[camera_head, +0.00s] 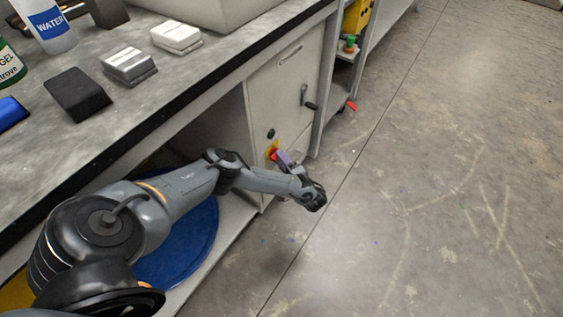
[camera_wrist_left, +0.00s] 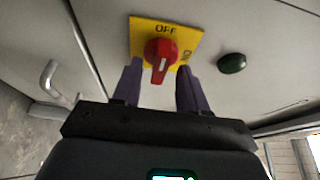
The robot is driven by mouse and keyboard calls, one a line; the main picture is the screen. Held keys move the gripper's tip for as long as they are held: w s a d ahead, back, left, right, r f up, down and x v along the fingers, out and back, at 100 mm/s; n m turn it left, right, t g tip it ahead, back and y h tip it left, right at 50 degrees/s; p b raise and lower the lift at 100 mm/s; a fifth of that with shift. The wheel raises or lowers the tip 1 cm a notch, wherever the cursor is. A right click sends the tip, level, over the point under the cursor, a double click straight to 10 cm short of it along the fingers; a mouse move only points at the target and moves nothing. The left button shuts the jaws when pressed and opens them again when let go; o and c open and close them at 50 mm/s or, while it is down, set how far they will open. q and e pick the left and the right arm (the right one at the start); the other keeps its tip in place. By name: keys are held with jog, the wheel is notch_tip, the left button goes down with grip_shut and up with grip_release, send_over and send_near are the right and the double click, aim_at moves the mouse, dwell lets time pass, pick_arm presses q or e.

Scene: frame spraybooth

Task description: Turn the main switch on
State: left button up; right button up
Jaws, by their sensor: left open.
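The main switch is a red rotary knob (camera_wrist_left: 160,52) on a yellow plate (camera_wrist_left: 194,36) on the cabinet front. In the left wrist view OFF is printed above the knob and ON at its right, and its white mark runs roughly upright, in line with OFF. In the head view the yellow plate (camera_head: 271,147) is partly hidden by my gripper. My left gripper (camera_wrist_left: 159,66) is open, its two purple fingers either side of the knob's lower part; contact cannot be told. In the head view the left gripper (camera_head: 281,156) reaches the cabinet front. My right gripper is not in view.
A dark green button (camera_wrist_left: 232,63) sits beside the plate. A lever handle (camera_head: 308,98) sticks out from the cabinet (camera_head: 280,95). The counter (camera_head: 170,75) above holds blocks and bottles. A blue round object (camera_head: 190,245) lies below. The floor at right is clear.

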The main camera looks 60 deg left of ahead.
pick_arm(q)
jog(key=shift+a, duration=0.4)
grip_shut()
